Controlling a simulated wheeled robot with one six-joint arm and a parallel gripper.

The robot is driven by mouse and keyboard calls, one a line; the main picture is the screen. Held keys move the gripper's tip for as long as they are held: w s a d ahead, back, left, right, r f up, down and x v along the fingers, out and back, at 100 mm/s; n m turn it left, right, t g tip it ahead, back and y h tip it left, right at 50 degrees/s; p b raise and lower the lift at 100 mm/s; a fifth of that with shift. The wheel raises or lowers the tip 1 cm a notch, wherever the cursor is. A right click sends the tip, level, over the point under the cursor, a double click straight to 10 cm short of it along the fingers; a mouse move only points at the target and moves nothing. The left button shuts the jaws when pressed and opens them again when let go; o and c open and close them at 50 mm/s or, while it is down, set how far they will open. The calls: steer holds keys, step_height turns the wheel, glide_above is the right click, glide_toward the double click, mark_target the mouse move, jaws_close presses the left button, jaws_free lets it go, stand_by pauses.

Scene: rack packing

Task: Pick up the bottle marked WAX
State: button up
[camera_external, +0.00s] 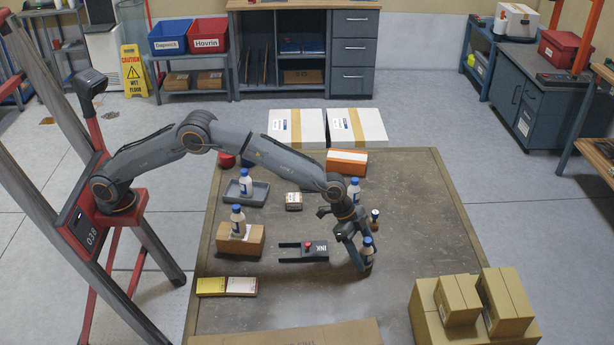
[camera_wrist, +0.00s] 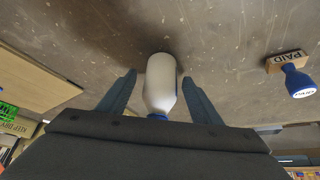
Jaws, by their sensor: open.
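Several white bottles with blue caps stand on the brown table; their labels are too small to read, so I cannot tell which is marked WAX. One bottle (camera_external: 367,255) is at my gripper (camera_external: 361,262). In the wrist view this white bottle (camera_wrist: 160,84) lies between the two open fingers of my gripper (camera_wrist: 159,79), with a gap on each side. Its label does not show there. Other bottles are one on a grey tray (camera_external: 246,182), one on a cardboard box (camera_external: 237,220) and one behind my wrist (camera_external: 353,189).
A PAID stamp (camera_wrist: 290,62) is right of the bottle in the wrist view. An INK pad (camera_external: 316,250) lies left of my gripper. Stacked cardboard boxes (camera_external: 428,322) stand front right, an orange box (camera_external: 346,162) at the back.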

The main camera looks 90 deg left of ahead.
steer(key=shift+w+d+f, duration=0.1)
steer(key=shift+w+f, duration=0.05)
steer(key=shift+f, duration=0.15)
steer(key=shift+c, duration=0.6)
steer(key=c, duration=1.1)
steer(key=shift+r, duration=0.15)
